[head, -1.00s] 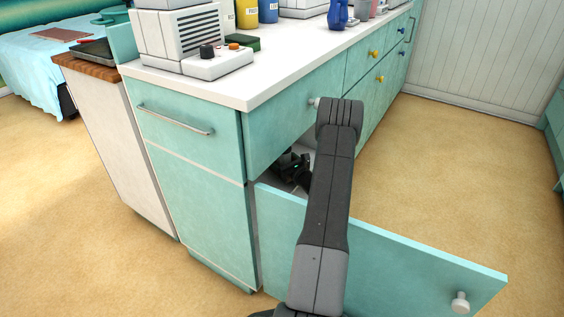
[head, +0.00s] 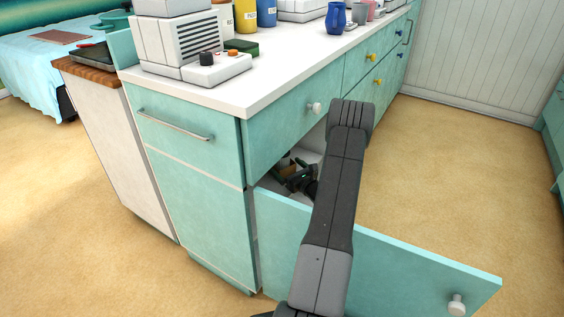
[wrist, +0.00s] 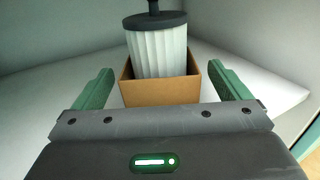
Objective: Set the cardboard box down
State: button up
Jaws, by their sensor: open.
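The cardboard box (wrist: 160,91) is an open-topped brown box standing on a white surface inside the cabinet. A white pleated cylinder with a dark cap (wrist: 158,50) stands in it. My gripper (wrist: 160,70) is open, with one green finger on each side of the box's near part and a gap on both sides. In the head view my gripper (head: 301,179) is inside the open lower cabinet, and a small brown part of the box (head: 285,166) shows just beyond it. The rest of the box is hidden there.
A drawer front (head: 285,125) and the white countertop (head: 245,95) are above the opening. Cabinet walls surround the shelf (wrist: 255,75). The floor at the right is clear.

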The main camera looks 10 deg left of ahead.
jog(key=p+v, duration=0.1)
jog(key=v, duration=0.6)
jog(key=shift+s+d, duration=0.1)
dwell(1.0)
